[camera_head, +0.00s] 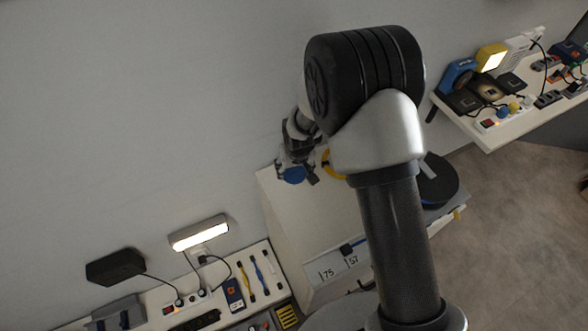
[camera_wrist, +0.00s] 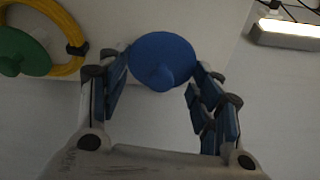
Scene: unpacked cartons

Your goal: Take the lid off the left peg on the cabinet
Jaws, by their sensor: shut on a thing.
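A round blue lid (camera_wrist: 162,58) with a central knob lies between the fingers of my gripper (camera_wrist: 163,82) in the wrist view. The fingers are shut on its rim from both sides.
A yellow coil (camera_wrist: 70,45) hangs beside a green round piece (camera_wrist: 20,50) left of the lid; the coil also shows in the head view (camera_head: 331,163). A lit lamp (camera_head: 200,233) and a tool shelf (camera_head: 262,290) stand lower left. A black disc (camera_head: 437,180) is right of my arm.

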